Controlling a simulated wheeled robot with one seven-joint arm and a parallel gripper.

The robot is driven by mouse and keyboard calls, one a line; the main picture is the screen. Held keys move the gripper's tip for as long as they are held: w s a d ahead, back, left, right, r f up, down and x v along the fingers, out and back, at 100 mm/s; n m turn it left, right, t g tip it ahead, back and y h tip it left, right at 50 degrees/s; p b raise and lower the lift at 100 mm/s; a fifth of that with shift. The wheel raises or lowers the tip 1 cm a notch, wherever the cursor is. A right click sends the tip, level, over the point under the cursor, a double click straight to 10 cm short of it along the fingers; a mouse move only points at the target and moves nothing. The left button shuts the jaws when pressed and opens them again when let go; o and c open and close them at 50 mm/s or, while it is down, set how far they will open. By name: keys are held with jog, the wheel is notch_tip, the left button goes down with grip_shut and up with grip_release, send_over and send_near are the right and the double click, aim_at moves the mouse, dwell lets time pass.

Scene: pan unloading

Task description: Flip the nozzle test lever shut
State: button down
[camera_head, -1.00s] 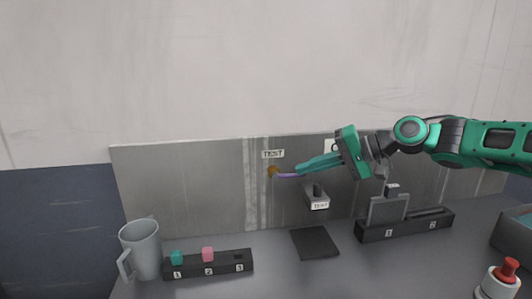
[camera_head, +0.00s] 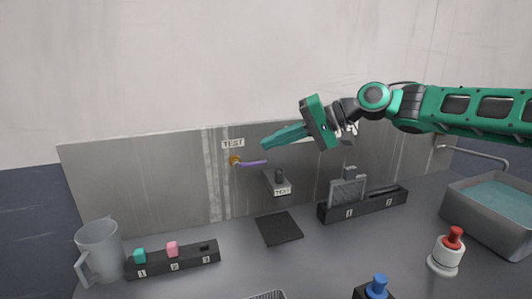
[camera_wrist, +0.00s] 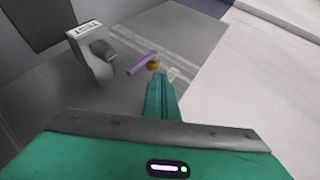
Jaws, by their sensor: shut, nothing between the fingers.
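The nozzle test lever is a purple handle (camera_head: 252,163) on a brass hub (camera_head: 235,161), on the metal back panel below a TEST label (camera_head: 233,143). In the head view the handle points right, roughly level. My gripper (camera_head: 264,144) is shut and empty, its fingertips above and to the right of the handle. The wrist view also shows the purple handle (camera_wrist: 138,66) and brass hub (camera_wrist: 153,65), just beyond my fingertips (camera_wrist: 156,76). I see no clear contact. A grey nozzle block with its own TEST label (camera_head: 275,182) is on the panel, lower right of the lever.
A dark mat (camera_head: 279,229) lies below the nozzle. A grey jug (camera_head: 100,247) and a numbered rack (camera_head: 175,261) with coloured blocks stand left. A slotted holder (camera_head: 365,204) with a grey plate, a red-topped button (camera_head: 447,252) and a water basin (camera_head: 462,213) are right.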

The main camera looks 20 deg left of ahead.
jog(key=v, duration=0.9)
jog(key=shift+w+f, duration=0.3)
jog(key=shift+f, duration=0.1)
